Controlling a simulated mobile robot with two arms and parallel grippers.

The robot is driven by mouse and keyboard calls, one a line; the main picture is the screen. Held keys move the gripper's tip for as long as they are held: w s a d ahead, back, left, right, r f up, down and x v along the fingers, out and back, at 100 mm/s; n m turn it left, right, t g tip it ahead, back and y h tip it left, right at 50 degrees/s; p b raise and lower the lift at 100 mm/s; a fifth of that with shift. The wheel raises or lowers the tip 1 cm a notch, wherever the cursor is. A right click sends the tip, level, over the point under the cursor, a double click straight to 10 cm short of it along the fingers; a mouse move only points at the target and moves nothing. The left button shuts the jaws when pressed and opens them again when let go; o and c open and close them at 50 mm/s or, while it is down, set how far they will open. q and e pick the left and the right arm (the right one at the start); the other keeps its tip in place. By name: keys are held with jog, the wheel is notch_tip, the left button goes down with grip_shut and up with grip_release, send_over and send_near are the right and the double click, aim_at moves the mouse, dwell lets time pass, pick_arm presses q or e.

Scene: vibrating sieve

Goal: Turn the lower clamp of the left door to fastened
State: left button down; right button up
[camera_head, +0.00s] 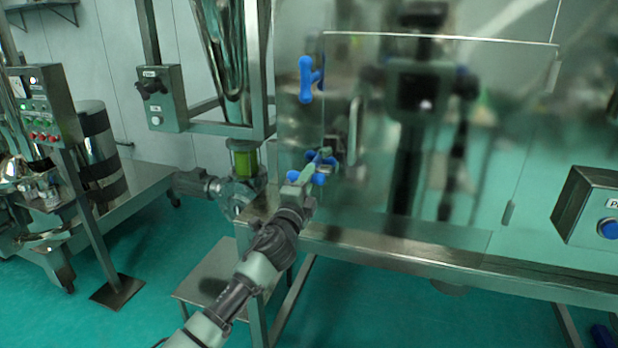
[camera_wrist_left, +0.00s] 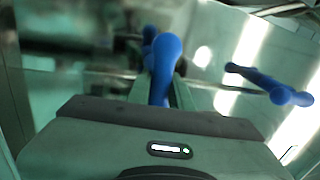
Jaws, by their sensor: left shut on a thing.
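The left door (camera_head: 480,110) is a shiny, mirror-like panel, and it looks closed. Its lower clamp (camera_head: 328,159) has a blue handle near the door's lower left edge. My left gripper (camera_head: 307,180) is at this clamp and shut on its blue handle. In the left wrist view, the rounded blue end of the lower clamp (camera_wrist_left: 165,50) stands between the fingers of my left gripper (camera_wrist_left: 158,92). The gripper partly hides the clamp, so its exact angle is hard to tell. My right gripper is not in view.
The upper clamp (camera_head: 307,78), also blue, sits above on the same door edge. A metal door handle (camera_head: 354,135) stands close to the right of the lower clamp. A steel frame ledge (camera_head: 400,248) runs below the door. A control box (camera_head: 590,205) is at the far right.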

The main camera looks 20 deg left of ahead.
pick_arm(q)
jog(key=shift+f+m, duration=0.1)
jog(key=shift+m, duration=0.4)
jog(key=c, duration=1.3)
grip_release()
jog(key=shift+s+a+f+b, duration=0.1)
jog(key=shift+s+f+b, duration=0.15)
jog(key=shift+s, duration=1)
jog(key=shift+s+f+b, duration=0.15)
jog(key=shift+s+f, duration=0.1)
jog(key=shift+s, duration=1.05)
jog(key=shift+s+a+f+b, duration=0.1)
jog(key=shift+s+f+b, duration=0.15)
jog(key=shift+s, duration=1)
